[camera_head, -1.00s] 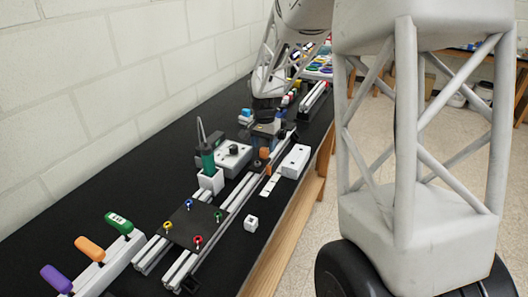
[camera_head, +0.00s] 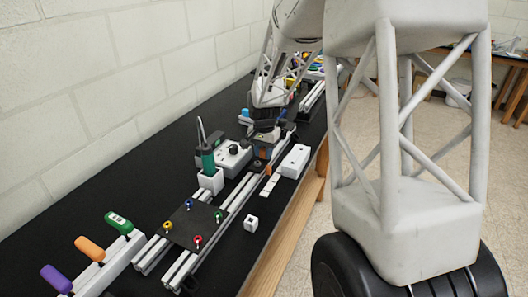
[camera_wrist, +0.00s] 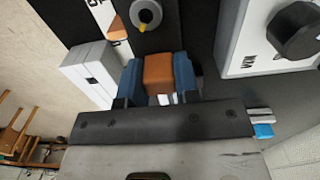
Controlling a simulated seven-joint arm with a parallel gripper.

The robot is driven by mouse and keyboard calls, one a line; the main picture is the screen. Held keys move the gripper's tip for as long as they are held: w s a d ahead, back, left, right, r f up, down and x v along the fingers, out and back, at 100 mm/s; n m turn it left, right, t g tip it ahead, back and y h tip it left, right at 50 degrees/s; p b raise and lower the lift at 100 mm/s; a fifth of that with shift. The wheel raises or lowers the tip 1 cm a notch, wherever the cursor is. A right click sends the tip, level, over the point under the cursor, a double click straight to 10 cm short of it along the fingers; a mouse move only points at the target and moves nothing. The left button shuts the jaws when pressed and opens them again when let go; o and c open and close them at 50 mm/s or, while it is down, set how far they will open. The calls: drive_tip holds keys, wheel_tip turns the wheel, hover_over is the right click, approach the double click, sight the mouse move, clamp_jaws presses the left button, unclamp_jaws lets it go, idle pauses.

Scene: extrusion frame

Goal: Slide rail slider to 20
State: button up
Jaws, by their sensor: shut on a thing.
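The orange rail slider block (camera_wrist: 158,75) shows in the wrist view between the two blue finger pads of my gripper (camera_wrist: 158,82). My gripper is shut on the block. In the head view my gripper (camera_head: 262,150) is over the extrusion rail (camera_head: 236,205), and it hides most of the block there. A white scale strip (camera_head: 269,185) with an orange mark lies beside the rail. In the wrist view part of the scale (camera_wrist: 103,14) shows at the upper left, but its numbers are cut off or too small to read.
A white box (camera_head: 295,161) stands right of the rail, close to my gripper. A white box with a black knob (camera_head: 234,150) stands left of it. Nearer are a green-handled tool in a white holder (camera_head: 210,178) and a dark plate with coloured knobs (camera_head: 190,226).

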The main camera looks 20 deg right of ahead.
clamp_jaws()
drive_tip(key=w+d, duration=0.6)
drive_tip(key=shift+w+d, duration=0.2)
drive_tip(key=shift+w, duration=0.05)
drive_tip(key=o, duration=0.9)
unclamp_jaws()
drive_tip(key=shift+r, duration=0.15)
drive_tip(key=shift+r, duration=3.75)
